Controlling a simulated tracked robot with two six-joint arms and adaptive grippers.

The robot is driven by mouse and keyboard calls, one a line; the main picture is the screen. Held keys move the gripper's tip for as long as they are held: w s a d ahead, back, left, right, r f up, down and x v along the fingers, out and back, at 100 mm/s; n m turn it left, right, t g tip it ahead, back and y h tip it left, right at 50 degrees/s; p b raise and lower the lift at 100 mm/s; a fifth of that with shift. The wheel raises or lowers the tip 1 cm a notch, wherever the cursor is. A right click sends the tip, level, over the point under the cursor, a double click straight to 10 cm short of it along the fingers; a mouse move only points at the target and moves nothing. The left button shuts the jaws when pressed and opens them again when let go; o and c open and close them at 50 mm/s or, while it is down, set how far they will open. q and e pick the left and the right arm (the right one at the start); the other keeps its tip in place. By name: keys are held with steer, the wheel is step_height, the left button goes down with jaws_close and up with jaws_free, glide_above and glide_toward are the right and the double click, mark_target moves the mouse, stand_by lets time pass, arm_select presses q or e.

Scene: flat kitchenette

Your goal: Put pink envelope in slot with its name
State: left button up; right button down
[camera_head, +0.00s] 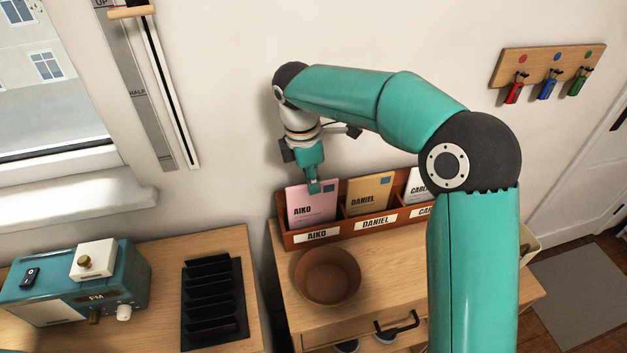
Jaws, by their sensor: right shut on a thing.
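The pink envelope (324,206) reads "AIKO" and stands upright in the left slot of the wooden letter rack (346,234), above the label "AIKO". My right gripper (314,187) is shut on the top edge of the pink envelope. A tan envelope (368,195) reading "DANIEL" stands in the middle slot above the label "DANIEL". Another envelope (416,187), reading "CARL..." as far as it shows, stands in the right slot, partly hidden by my right arm. My left gripper is not in view.
A brown bowl (327,277) sits on the cabinet top in front of the rack. A black slotted rack (213,303) and a teal radio (75,292) stand on the left counter. Keys hang on a wall board (547,66) at the upper right.

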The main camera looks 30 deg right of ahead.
steer(key=shift+f, duration=0.15)
steer(key=shift+s+a+f, duration=0.1)
steer(key=shift+s+f, duration=0.1)
steer(key=shift+f, duration=0.4)
steer(key=c, duration=1.3)
jaws_free()
steer(key=shift+f+b, duration=0.1)
steer(key=shift+b, duration=0.2)
steer(key=shift+w, duration=0.15)
steer(key=r, duration=0.4)
steer(key=r+p, duration=0.1)
steer(key=r, duration=0.4)
steer(key=a+r+p, duration=0.1)
steer(key=r, duration=0.3)
steer(key=shift+w+a+r, duration=0.1)
steer(key=shift+w+r, duration=0.15)
